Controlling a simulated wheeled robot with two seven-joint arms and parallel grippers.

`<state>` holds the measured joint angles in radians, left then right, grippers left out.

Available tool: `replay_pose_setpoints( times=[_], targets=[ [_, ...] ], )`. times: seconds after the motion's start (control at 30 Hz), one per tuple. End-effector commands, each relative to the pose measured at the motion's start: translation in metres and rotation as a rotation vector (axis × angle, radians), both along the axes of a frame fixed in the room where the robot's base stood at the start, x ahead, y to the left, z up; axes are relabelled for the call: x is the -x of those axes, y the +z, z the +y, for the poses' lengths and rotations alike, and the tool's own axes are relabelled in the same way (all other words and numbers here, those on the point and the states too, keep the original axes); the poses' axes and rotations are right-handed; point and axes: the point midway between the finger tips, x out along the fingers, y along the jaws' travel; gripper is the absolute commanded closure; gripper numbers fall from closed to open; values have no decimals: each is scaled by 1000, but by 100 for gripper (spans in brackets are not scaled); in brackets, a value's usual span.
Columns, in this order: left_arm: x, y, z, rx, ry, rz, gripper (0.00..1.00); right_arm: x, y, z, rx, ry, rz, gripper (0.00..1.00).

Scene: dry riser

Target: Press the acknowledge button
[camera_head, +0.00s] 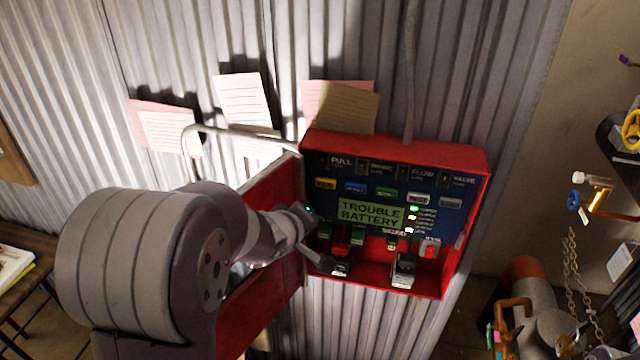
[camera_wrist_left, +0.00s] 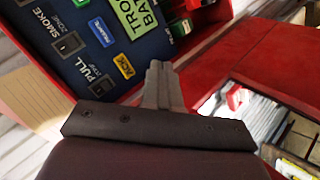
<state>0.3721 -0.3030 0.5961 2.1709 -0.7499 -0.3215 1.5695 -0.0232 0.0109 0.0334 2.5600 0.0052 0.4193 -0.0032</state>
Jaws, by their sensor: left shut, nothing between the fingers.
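The yellow acknowledge button, marked ACK in the left wrist view (camera_wrist_left: 124,66), is at the left end of a button row on the blue panel (camera_head: 340,170). It also shows in the head view (camera_head: 325,183). My left gripper (camera_wrist_left: 160,72) is shut and empty, its fingers just right of the button in the wrist view. I cannot tell the gap in depth. In the head view the left gripper (camera_head: 318,260) is low at the panel's left side, below the button. My right gripper is not in view.
The panel sits in a red box (camera_head: 470,160) with its red door (camera_head: 275,195) swung open to the left. Blue (camera_head: 355,187), green (camera_head: 387,193) and white (camera_head: 450,202) buttons share the row. A lit display (camera_head: 370,213) reads TROUBLE BATTERY. Connectors hang below it.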

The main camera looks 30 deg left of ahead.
Motion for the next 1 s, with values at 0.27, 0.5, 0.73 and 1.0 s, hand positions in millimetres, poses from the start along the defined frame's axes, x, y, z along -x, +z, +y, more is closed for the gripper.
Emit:
replay_pose_setpoints(
  times=[0.27, 0.5, 0.73, 1.0],
  targets=[
    [-9, -1, 2, 0, 0, 1, 100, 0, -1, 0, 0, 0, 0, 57],
    [-42, -1, 10, -1, 0, 2, 100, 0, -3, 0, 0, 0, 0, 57],
    [-71, 2, 17, -2, -1, 3, 100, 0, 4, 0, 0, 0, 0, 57],
    [-85, 0, 21, -1, 0, 2, 100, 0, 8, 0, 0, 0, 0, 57]
  ],
)
